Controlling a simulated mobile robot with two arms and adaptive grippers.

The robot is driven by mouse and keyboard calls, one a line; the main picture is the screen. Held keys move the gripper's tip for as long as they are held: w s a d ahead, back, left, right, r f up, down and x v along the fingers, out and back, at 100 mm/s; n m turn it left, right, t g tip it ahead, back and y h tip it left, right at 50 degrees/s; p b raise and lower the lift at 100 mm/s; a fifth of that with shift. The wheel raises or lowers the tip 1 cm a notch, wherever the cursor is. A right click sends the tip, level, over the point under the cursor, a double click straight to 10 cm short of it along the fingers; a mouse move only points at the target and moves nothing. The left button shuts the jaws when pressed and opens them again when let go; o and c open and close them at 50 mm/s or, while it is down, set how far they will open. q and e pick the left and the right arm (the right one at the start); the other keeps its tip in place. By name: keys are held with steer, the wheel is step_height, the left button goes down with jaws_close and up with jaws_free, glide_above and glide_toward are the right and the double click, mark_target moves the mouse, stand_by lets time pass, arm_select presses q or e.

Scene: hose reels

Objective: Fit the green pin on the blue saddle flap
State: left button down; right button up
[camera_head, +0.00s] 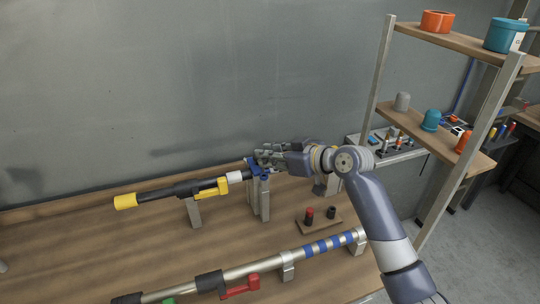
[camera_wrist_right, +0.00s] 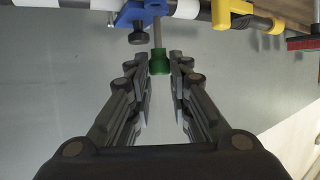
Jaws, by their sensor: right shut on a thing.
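The blue saddle flap (camera_head: 251,167) sits on the rear pole at its post; in the right wrist view it is the blue part (camera_wrist_right: 141,12) at the top, with a black knob (camera_wrist_right: 138,36) beneath. My right gripper (camera_head: 262,159) is at the saddle and hides part of it. In the wrist view its fingertips (camera_wrist_right: 160,65) are shut on the green head of the pin (camera_wrist_right: 159,62). The pin's grey shaft points up the picture, its end beside or at the blue flap; I cannot tell whether it enters. My left gripper is not in view.
The rear pole has a yellow end (camera_head: 125,201) and a yellow handle (camera_head: 221,185). A front pole with a red handle (camera_head: 240,287) and blue bands lies nearer. A small wooden block (camera_head: 318,226) holds red and dark pieces. A shelf (camera_head: 440,135) stands at right.

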steer(key=shift+f+b, duration=1.4)
steer(key=shift+f, duration=0.75)
steer(key=o, duration=1)
steer(key=shift+c, duration=0.2)
steer(key=v, duration=1.2)
